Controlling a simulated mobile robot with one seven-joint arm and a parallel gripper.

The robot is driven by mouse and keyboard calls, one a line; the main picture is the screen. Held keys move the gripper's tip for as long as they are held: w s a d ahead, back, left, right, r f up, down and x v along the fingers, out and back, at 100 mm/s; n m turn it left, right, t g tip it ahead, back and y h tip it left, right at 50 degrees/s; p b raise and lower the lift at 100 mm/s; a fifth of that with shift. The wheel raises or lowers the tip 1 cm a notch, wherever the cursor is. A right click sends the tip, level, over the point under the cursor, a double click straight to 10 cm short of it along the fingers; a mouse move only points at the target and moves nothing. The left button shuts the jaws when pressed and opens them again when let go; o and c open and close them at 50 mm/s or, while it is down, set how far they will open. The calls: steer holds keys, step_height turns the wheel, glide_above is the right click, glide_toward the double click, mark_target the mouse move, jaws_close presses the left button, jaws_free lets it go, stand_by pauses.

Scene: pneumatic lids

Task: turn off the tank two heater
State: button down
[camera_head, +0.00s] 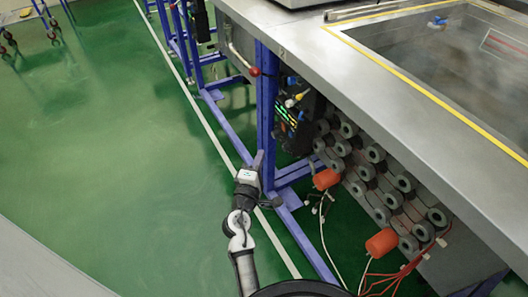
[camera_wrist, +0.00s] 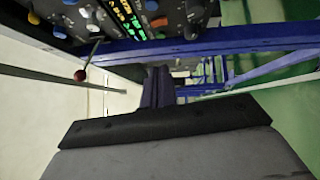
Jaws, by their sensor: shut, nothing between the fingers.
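A dark control panel (camera_head: 287,117) with lit green displays is mounted under the steel tank table, behind a blue frame post. It also shows at the top of the wrist view (camera_wrist: 125,20), upside down, with orange, blue and white knobs. I cannot tell which control belongs to the tank two heater. An open steel tank (camera_head: 455,60) with a yellow rim line is at the upper right. My gripper (camera_head: 259,158) is left of and below the panel, by the blue frame, apart from the panel. In the wrist view its dark fingers (camera_wrist: 157,88) are together and empty.
A blue post (camera_head: 266,100) and a blue rail (camera_wrist: 215,45) stand close to my gripper. A red-knobbed lever (camera_head: 254,71) sticks out at the table edge. Orange cylinders (camera_head: 326,179), grey rollers and loose cables are at the right. The green floor (camera_head: 110,150) at left is clear.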

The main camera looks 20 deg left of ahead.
steer(key=p, duration=0.1)
glide_toward(283, 127)
steer(key=w+a, duration=0.3)
steer(key=a, duration=0.1)
steer(key=shift+w+d+r+p, duration=0.15)
steer(key=shift+w+d+p, duration=0.35)
steer(key=shift+w, duration=0.4)
steer(key=shift+w+d+r+p, duration=0.15)
steer(key=shift+w+d+p, duration=0.3)
steer(key=shift+w, duration=0.45)
steer(key=shift+d, duration=0.1)
